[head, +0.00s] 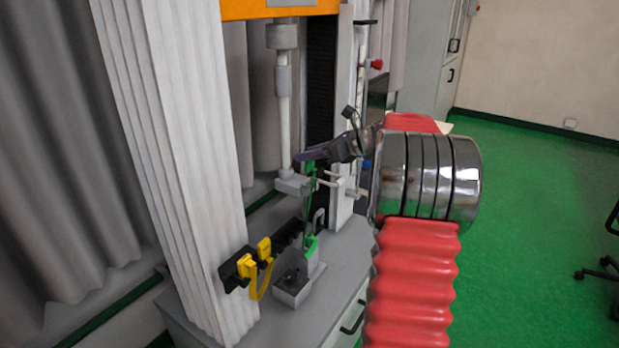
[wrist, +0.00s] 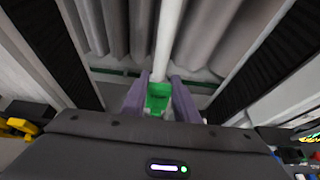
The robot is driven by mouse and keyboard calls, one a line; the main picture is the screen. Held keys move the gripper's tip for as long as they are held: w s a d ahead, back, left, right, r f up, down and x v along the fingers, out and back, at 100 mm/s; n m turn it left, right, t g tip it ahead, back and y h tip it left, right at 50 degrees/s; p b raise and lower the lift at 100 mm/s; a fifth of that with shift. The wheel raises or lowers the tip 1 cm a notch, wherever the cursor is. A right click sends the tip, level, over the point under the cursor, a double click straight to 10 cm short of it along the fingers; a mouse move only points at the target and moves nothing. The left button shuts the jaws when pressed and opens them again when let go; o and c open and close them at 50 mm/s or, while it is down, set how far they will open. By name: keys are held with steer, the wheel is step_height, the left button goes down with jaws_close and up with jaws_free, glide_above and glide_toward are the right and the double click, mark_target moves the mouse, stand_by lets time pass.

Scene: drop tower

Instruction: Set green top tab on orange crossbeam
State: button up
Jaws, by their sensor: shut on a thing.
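The orange crossbeam (head: 280,9) shows at the top of the head view, cut off by the frame edge. My gripper (head: 311,160) has purple fingers and is shut on the green top tab (head: 310,170), well below the crossbeam. A dark green strip runs down from the tab towards a green lower piece (head: 311,246) at the grey base. In the wrist view my gripper (wrist: 160,98) has its fingers on both sides of the green tab, with a pale vertical rod behind it. The crossbeam is not seen there, and the exact finger contact is small in the head view.
A pale column (head: 185,150) stands at the left. A vertical rod (head: 284,120) hangs under the crossbeam, with a grey bracket (head: 292,186) close to my fingers. Yellow pieces (head: 247,267) sit on a black rack beside a grey box (head: 298,287). Green floor (head: 530,210) is open at the right.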

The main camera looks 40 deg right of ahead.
steer(key=shift+f, duration=1.35)
steer(key=shift+f, duration=1.85)
steer(key=shift+f, duration=0.1)
steer(key=o, duration=1)
steer(key=shift+s+d+r, duration=0.2)
steer(key=shift+s+r, duration=0.15)
steer(key=shift+s, duration=0.05)
steer(key=v, duration=1.1)
